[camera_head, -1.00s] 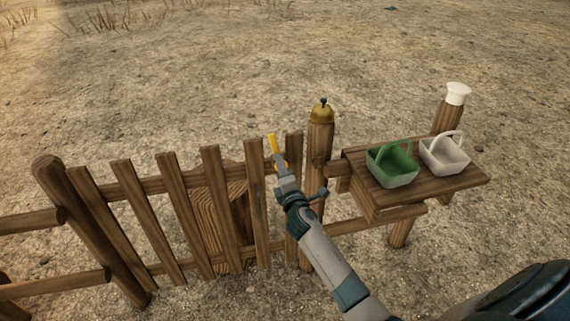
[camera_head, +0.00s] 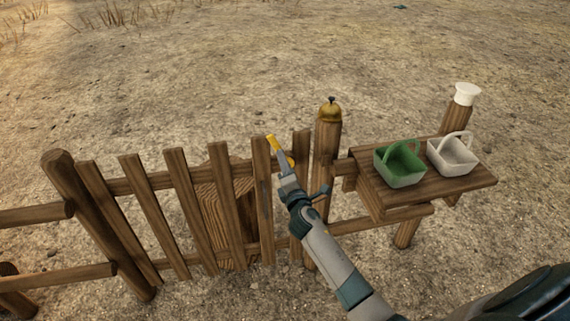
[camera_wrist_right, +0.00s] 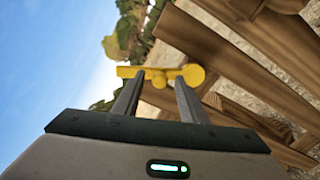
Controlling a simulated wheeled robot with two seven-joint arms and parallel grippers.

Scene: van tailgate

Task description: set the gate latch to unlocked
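The yellow gate latch (camera_head: 272,143) is at the right end of the wooden gate (camera_head: 215,210), near the top of its pickets. In the head view its bar leans up and to the left, and my gripper hides part of it. My right gripper (camera_head: 283,168) is at the latch. In the right wrist view the gripper (camera_wrist_right: 158,88) has its two fingers apart, and the yellow latch (camera_wrist_right: 195,75) lies across their tips. A small round yellow part shows between the fingers. I cannot tell whether the tips touch it. My left gripper is not in view.
A post with a brass bell (camera_head: 330,110) stands right of the latch. A wooden shelf (camera_head: 400,207) holds a green basket (camera_head: 402,165) and a white basket (camera_head: 453,157). A post with a white top (camera_head: 466,94) stands behind. Open dirt ground lies beyond the fence.

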